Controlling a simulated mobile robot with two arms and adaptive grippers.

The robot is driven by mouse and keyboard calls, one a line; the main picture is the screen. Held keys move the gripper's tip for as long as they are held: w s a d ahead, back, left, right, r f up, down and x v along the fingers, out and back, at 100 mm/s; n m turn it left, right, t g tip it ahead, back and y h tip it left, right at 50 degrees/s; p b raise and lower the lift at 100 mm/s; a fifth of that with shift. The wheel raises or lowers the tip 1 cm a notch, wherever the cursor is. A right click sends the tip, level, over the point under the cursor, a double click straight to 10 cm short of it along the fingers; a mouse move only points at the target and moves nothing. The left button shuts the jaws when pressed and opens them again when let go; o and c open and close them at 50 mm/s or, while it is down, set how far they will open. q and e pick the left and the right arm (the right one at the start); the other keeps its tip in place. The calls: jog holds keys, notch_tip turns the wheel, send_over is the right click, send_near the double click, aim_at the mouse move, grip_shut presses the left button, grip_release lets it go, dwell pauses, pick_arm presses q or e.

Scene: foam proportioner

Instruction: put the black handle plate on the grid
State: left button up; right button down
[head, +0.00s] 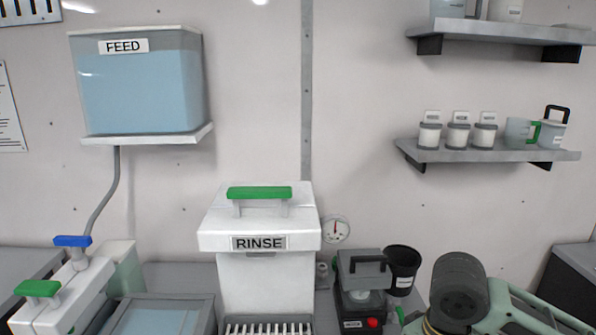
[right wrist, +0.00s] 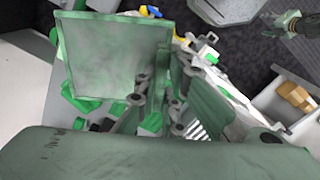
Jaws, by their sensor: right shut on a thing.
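In the right wrist view a flat, square grey-green plate (right wrist: 112,55) with a raised rim is held out past my wrist. My right gripper (right wrist: 160,105) is shut on it, though the linkage hides the contact and I see no black handle there. White grid slats (right wrist: 198,131) show below and right of the linkage. In the head view the grid (head: 265,328) shows at the bottom edge, under the white RINSE unit (head: 258,220). The right gripper is out of the head view. I cannot make out the left gripper in either view.
A grey device with a black handle (head: 362,290) and a black cup (head: 402,268) stand right of the RINSE unit. A green-handled white block (head: 50,305) is at left. A FEED tank (head: 140,85) and shelves (head: 490,152) hang on the wall.

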jog(key=s+m, duration=0.1)
jog(key=m, duration=0.1)
jog(key=s+a+m, duration=0.1)
jog(key=s, duration=0.1)
jog(key=s+m, duration=0.1)
jog(key=m, duration=0.1)
jog(key=shift+s+a+r+m, duration=0.2)
jog(key=shift+a+m, duration=0.05)
jog(key=shift+m, duration=0.05)
